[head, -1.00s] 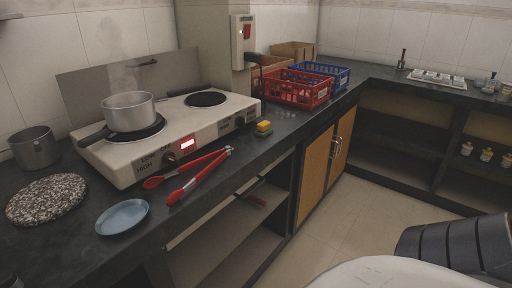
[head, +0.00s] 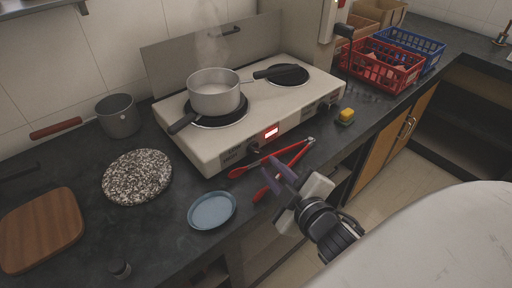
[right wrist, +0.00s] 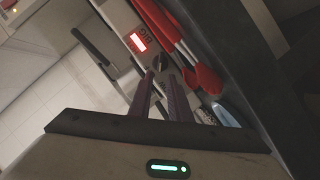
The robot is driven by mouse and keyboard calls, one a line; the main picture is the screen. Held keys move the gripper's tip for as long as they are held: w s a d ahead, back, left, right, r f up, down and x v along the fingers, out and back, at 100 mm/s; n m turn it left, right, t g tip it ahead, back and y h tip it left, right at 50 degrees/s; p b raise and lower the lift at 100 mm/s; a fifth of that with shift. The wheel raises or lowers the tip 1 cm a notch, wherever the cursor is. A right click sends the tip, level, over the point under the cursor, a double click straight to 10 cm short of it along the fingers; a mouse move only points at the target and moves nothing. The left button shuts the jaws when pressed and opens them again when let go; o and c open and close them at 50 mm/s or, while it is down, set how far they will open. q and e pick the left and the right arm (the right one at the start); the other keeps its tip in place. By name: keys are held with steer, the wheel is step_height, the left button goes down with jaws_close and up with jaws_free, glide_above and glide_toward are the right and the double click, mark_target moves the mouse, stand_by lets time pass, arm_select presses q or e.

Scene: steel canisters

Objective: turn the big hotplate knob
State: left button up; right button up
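The white two-burner hotplate (head: 290,108) stands against the wall, with a red-lit display (head: 271,133) on its front; the display also shows in the right wrist view (right wrist: 138,42). A dark knob (head: 254,148) is left of the display, below the left burner. Another dark knob (head: 322,108) is below the right burner. My right gripper (head: 275,174) is in front of the hotplate, its purple fingers apart and pointing at the front panel. In the right wrist view, the left knob (right wrist: 156,63) is just beyond the fingertips; contact cannot be told. My left gripper is out of view.
A steaming pot (head: 213,92) is on the left burner. Red tongs (head: 284,160) lie close to my right gripper. A blue plate (head: 212,210), a speckled round board (head: 137,177), a grey pot (head: 118,116) and a yellow sponge (head: 346,115) are on the dark counter.

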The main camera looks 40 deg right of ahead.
mark_target(257, 152)
steer(key=x, duration=0.7)
steer(key=shift+w+f, duration=0.1)
steer(key=shift+w, duration=0.25)
steer(key=shift+c, duration=0.2)
jaws_close()
